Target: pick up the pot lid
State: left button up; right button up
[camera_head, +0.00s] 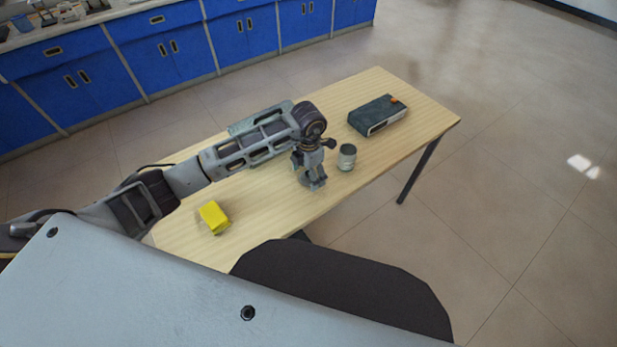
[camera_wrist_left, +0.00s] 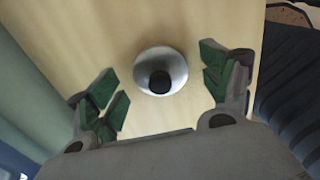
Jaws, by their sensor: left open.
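The pot lid (camera_wrist_left: 176,64) is a round silver-grey disc with a dark knob (camera_wrist_left: 159,82) in the left wrist view. It lies on the wooden table between the spread fingers of my left gripper (camera_wrist_left: 160,90). The fingers have green pads and stand apart on either side of the lid, with visible gaps. In the head view my left gripper (camera_head: 316,185) points down over the table, and it hides most of the lid. I cannot tell the exact height between the fingertips and the lid. My right gripper is not in view.
On the wooden table (camera_head: 270,205) a grey-green can (camera_head: 347,158) stands just right of my left gripper. A dark box-shaped device (camera_head: 378,116) lies farther right. A yellow block (camera_head: 213,217) lies at the left. Blue cabinets (camera_head: 180,55) line the back.

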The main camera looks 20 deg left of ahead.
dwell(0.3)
pick_arm(q)
jog(key=c, duration=1.1)
jog(key=shift+r, duration=0.15)
notch_tip(320, 180, up, 8)
jog(key=shift+r, duration=0.9)
